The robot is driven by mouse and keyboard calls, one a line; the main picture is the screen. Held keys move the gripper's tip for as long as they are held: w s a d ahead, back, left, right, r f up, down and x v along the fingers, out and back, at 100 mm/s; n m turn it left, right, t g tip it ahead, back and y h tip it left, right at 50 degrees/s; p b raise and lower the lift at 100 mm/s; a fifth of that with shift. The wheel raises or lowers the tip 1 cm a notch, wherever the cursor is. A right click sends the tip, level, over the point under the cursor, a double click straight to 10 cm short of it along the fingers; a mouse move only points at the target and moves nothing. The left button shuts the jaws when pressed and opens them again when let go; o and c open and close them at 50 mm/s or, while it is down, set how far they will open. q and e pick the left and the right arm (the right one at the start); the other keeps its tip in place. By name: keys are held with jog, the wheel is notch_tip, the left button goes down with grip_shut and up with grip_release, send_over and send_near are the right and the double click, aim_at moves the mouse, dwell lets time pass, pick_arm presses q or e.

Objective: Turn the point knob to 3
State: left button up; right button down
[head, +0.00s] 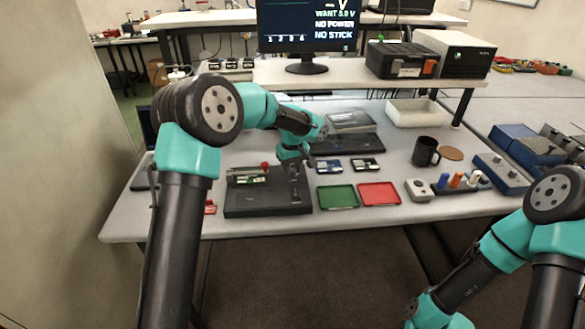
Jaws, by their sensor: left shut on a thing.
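My left gripper (294,157) is low over the right back part of a black fixture (268,207). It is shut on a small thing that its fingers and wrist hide. This may be the point knob, but I cannot make out the knob, its pointer or any numbers around it. The fixture holds a green board and has a red ball-ended handle (265,166) to the left of the gripper.
A green tray (338,196) and a red tray (379,193) lie right of the fixture. Two small boards lie behind them. A black mug (425,152), a grey box with a button (419,190) and a blue holder (501,174) stand farther right.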

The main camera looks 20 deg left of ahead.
pick_arm(q)
jog(key=shift+m, duration=0.5)
jog(key=m, duration=0.3)
jog(key=shift+m, duration=0.3)
jog(key=m, duration=0.5)
jog(key=shift+m, duration=0.3)
jog(key=m, duration=0.9)
jog(key=shift+m, duration=0.3)
jog(key=o, duration=0.9)
jog(key=shift+o, duration=0.2)
jog(key=shift+r, duration=0.1)
